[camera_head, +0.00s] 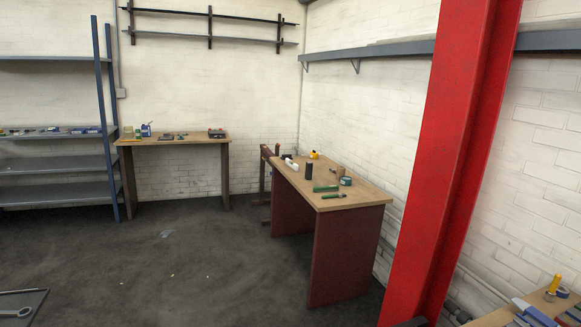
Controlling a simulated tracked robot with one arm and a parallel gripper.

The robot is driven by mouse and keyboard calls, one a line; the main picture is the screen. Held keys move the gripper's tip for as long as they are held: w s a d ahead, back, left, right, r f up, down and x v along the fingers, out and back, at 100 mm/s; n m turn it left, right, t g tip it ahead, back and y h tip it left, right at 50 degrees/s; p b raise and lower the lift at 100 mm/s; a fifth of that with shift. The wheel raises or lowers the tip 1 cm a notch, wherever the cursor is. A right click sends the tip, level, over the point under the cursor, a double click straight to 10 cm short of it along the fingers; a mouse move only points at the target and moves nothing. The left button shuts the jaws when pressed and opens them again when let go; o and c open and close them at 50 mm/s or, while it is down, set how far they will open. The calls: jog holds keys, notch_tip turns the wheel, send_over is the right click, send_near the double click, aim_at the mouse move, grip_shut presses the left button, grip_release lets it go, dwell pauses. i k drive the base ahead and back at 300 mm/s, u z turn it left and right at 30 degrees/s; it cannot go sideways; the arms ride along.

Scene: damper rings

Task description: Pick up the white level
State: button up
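I cannot clearly make out a white level. A small white object (291,164) lies on the far part of the wooden-topped bench with dark red sides; it is too small to tell what it is. A white and blue long item (536,313) lies on the bench at the bottom right, partly cut off by the frame edge; I cannot tell if it is a level. My gripper is not in view.
The red-sided bench (370,194) also holds a dark cylinder (309,170) and green tools. A red steel column (437,150) stands in front of the right wall. A back bench (190,140) and blue-post shelving (60,165) stand behind. The floor between is mostly clear.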

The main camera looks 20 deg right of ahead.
aim_at(295, 166)
jog(key=k, duration=0.65)
jog(key=u, duration=0.25)
jog(key=i, duration=2.3)
jog(key=u, duration=0.25)
jog(key=i, duration=5.1)
jog(key=z, duration=0.1)
